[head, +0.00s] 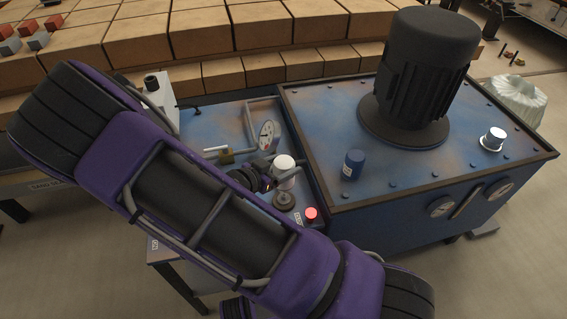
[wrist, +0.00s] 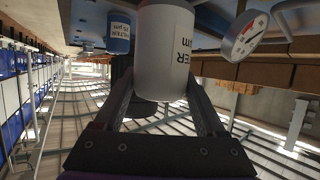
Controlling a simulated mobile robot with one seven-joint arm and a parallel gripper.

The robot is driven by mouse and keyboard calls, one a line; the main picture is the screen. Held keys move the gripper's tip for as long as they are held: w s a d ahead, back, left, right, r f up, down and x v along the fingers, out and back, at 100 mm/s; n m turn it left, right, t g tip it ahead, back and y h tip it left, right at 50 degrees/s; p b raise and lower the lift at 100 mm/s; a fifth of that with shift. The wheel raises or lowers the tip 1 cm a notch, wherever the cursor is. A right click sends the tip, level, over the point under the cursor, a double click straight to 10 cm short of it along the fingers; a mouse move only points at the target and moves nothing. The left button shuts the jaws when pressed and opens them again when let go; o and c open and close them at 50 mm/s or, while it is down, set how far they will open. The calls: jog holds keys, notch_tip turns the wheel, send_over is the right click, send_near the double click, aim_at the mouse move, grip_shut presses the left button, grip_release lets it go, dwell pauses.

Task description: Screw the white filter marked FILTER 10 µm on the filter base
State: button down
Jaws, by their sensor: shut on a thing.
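The white filter (head: 285,163) is held upright above the blue bench in the head view. It also shows large in the wrist view (wrist: 164,45), with part of its dark lettering, "ER" and "µm", visible. My gripper (head: 266,180) has its fingers closed on the filter's sides, as the wrist view (wrist: 160,88) shows. A round grey-brown fitting (head: 284,199), which looks like the filter base, sits on the bench just in front of the filter in the head picture. The filter appears apart from it. The filter's lower end is partly hidden, so its exact height is unclear.
A blue filter (head: 353,164) stands on the tank lid (head: 335,115), close to the right. A lit red button (head: 311,214) is in front. The large dark motor (head: 425,75) stands on the tank.

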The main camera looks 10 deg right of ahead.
jog(key=shift+f+b, duration=1.45)
jog(key=shift+f, duration=1)
jog(key=shift+f+b, duration=0.4)
jog(key=shift+f, duration=0.75)
grip_release()
dwell(0.3)
jog(key=p+v, duration=0.2)
jog(key=v, duration=1.5)
jog(key=shift+s+a+r, duration=0.1)
jog(key=shift+a, duration=0.05)
